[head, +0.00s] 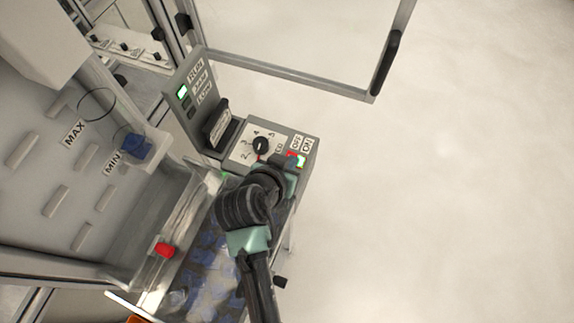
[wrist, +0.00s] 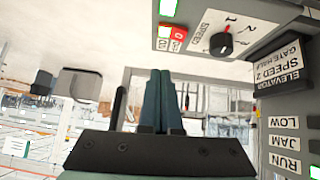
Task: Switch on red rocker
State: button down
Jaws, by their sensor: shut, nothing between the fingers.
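The red rocker (head: 291,155) sits on the grey control box near the OFF and ON labels (head: 302,144), partly hidden by my gripper in the head view. In the wrist view the red rocker (wrist: 179,39) shows a white mark, with a bright green-yellow patch at its left end. My gripper (wrist: 161,72) is shut and empty, its two fingers together just below the rocker in the picture. In the head view my gripper (head: 288,165) is over the box's lower right corner, by the rocker. I cannot tell whether it touches.
A black dial (head: 261,145) with a number scale is beside the rocker. A dark selector block (head: 217,125) and a RUN/JAM/LOW light panel (head: 190,92) stand at the left. A clear bin of blue parts (head: 205,270) lies under my arm. Open floor is at right.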

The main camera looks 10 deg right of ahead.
jog(key=shift+v, duration=1.85)
jog(key=shift+s+d, duration=0.15)
